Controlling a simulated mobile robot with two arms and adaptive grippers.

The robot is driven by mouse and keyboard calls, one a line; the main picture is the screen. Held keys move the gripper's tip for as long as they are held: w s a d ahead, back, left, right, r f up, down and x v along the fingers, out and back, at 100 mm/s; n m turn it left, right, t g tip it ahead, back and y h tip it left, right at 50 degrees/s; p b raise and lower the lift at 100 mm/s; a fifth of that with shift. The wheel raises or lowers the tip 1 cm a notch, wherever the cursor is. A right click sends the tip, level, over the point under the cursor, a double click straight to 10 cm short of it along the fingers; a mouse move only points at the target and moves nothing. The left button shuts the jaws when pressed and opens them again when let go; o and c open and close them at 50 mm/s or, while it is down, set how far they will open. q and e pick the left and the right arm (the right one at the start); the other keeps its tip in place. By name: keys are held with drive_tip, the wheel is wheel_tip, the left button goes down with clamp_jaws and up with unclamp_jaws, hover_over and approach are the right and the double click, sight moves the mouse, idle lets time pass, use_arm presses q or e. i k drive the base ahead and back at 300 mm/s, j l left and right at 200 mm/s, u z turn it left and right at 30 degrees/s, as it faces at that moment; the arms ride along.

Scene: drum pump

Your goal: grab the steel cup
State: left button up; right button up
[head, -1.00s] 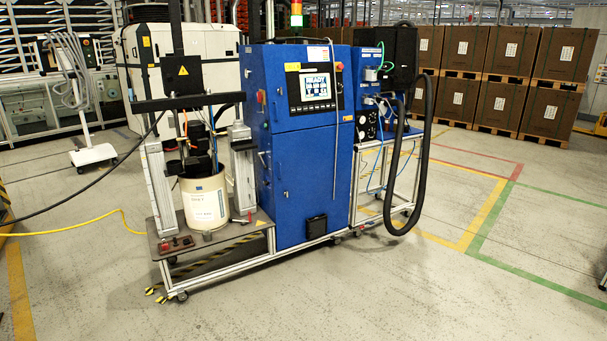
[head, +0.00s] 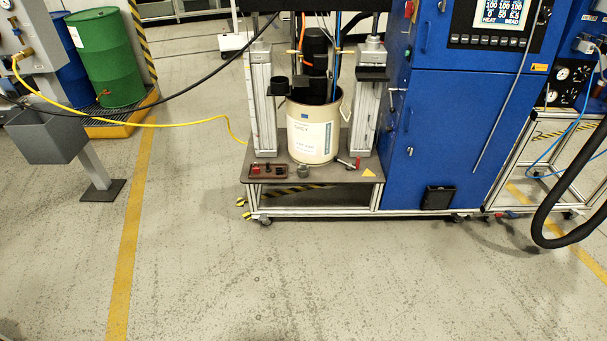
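Neither of my grippers is in the head view.
The blue cabinet (head: 440,130) stands right of the drum, with a thick black hose (head: 545,215) at far right. A dark red tray (head: 267,171) lies on the platform. A grey bin on a post (head: 50,135) stands left. The front floor is clear.

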sight(302, 169)
drive_tip(key=i+l+z, duration=0.15)
drive_tip(key=i, duration=0.6)
drive_tip(key=i+l+z, duration=0.1)
drive_tip(key=i, duration=0.6)
drive_tip(key=l, duration=0.1)
